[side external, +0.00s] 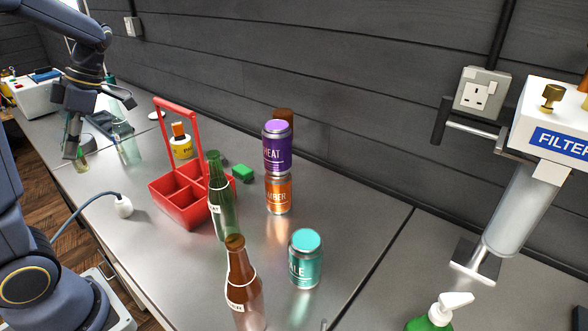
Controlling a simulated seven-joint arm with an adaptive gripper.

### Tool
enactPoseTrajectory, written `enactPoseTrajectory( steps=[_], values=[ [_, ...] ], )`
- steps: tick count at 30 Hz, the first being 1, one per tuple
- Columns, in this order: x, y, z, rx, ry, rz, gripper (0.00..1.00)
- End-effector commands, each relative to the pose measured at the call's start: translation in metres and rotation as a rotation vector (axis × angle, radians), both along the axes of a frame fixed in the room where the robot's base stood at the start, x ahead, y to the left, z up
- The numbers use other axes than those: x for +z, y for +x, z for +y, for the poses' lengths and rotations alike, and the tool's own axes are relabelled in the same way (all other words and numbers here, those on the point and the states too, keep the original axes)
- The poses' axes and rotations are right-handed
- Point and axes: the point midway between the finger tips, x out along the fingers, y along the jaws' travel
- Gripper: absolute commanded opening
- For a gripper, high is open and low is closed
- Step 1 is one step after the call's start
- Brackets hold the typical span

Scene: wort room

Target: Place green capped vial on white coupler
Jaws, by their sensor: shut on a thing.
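My gripper (74,148) is at the far left end of the bench, pointing down. It is shut on a small clear vial (83,161) with a yellow-green tint near its base. The fingers hide most of the vial, and I cannot make out a green cap. The vial is low, close to the bench top; I cannot tell whether it touches. A white rounded piece (124,207) on a blue cable lies near the bench's front edge, right of and nearer than the gripper. It may be the white coupler, but I cannot be sure.
A clear bottle (126,146) stands just right of my gripper. A white instrument (35,95) is behind. Bare bench lies around the white piece.

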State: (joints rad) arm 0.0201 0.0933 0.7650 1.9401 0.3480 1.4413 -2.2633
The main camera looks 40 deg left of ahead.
Motion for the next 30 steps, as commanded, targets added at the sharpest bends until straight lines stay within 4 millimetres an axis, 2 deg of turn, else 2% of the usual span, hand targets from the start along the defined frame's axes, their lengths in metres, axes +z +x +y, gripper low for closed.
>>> enactPoseTrajectory(
  steps=[1, 4, 7, 10, 14, 21, 27, 30],
  values=[
    [-0.003, -0.014, -0.011, 0.100, -0.004, 0.001, 0.00],
    [-0.007, -0.033, -0.029, 0.262, -0.003, 0.010, 0.00],
    [-0.009, -0.044, -0.039, 0.358, -0.002, 0.017, 0.00],
    [-0.012, -0.044, -0.040, 0.402, 0.001, 0.022, 0.00],
    [-0.022, -0.028, -0.025, 0.412, 0.007, 0.027, 0.00],
    [-0.050, 0.017, 0.018, 0.409, 0.005, 0.025, 0.00],
    [-0.088, 0.042, 0.039, 0.406, 0.002, 0.022, 0.00],
    [-0.098, 0.049, 0.045, 0.404, 0.002, 0.020, 0.00]
  ],
)
